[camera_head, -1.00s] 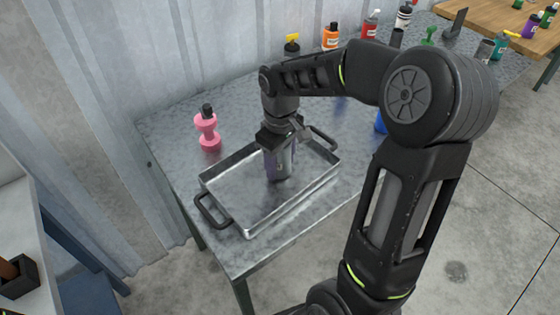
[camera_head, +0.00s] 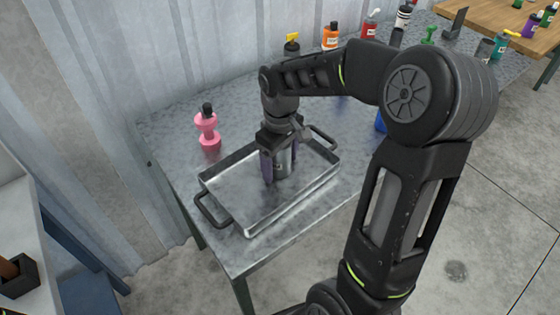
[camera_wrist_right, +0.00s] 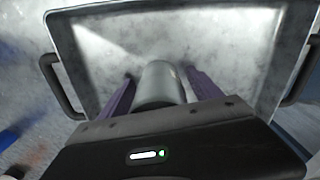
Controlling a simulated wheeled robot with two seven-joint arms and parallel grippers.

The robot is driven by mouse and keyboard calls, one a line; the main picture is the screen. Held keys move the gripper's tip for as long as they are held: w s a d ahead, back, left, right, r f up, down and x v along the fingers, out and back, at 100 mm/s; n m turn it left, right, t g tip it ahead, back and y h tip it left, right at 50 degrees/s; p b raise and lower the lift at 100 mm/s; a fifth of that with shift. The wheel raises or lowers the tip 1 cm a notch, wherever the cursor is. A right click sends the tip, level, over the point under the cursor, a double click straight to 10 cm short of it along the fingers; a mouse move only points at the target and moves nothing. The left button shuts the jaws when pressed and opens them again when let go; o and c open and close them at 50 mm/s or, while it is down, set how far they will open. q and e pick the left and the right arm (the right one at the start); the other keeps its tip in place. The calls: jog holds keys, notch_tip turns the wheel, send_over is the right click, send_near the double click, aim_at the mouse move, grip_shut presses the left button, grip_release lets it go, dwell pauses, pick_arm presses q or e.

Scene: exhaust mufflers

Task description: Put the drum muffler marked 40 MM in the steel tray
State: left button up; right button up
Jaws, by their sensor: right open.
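The steel tray (camera_head: 237,226) with black handles stands on the metal table, and it also shows in the right wrist view (camera_wrist_right: 235,14). A grey, cylinder-shaped muffler (camera_head: 283,165) stands upright inside the tray, toward its back right part. In the right wrist view the muffler (camera_wrist_right: 160,84) sits between the purple fingers, with a gap visible on each side. Its marking cannot be read. My right gripper (camera_head: 277,172) points down into the tray, open around the muffler. My left gripper is not in view.
A pink spool-shaped bottle (camera_head: 208,132) stands on the table (camera_head: 160,128) left of the tray. Yellow-topped (camera_head: 291,45), orange (camera_head: 330,37) and red (camera_head: 371,25) bottles stand along the back. A wooden table (camera_head: 500,14) is at the far right.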

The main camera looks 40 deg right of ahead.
notch_tip(320, 180, up, 12)
jog(key=shift+r, duration=0.1)
dwell(0.4)
dwell(0.7)
